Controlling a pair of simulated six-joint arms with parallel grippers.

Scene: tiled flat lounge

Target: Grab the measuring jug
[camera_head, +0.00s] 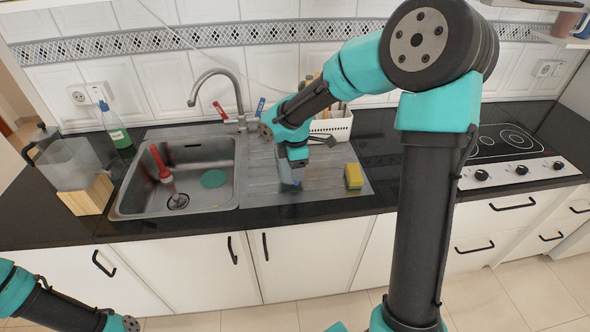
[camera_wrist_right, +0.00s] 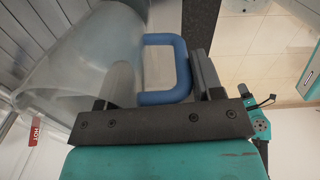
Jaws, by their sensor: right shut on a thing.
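The measuring jug (camera_wrist_right: 75,65) is clear, with a blue handle (camera_wrist_right: 180,70). It fills the upper left of the right wrist view. In the head view only a small bluish part of it (camera_head: 289,182) shows below my right gripper (camera_head: 293,160), on or just above the sink's drainboard. My right gripper (camera_wrist_right: 160,88) also shows in the wrist view, with its fingers on either side of the handle side of the jug, shut on it. Whether the jug touches the drainboard is unclear. My left arm shows at the lower left of the head view, but its gripper is out of frame.
A steel sink (camera_head: 225,165) with a red brush (camera_head: 160,165) and a green disc (camera_head: 213,178) lies left. A yellow sponge (camera_head: 353,176) sits right of the gripper. A white basket (camera_head: 335,125) stands behind. A clear container (camera_head: 68,165) and green bottle (camera_head: 115,125) stand far left.

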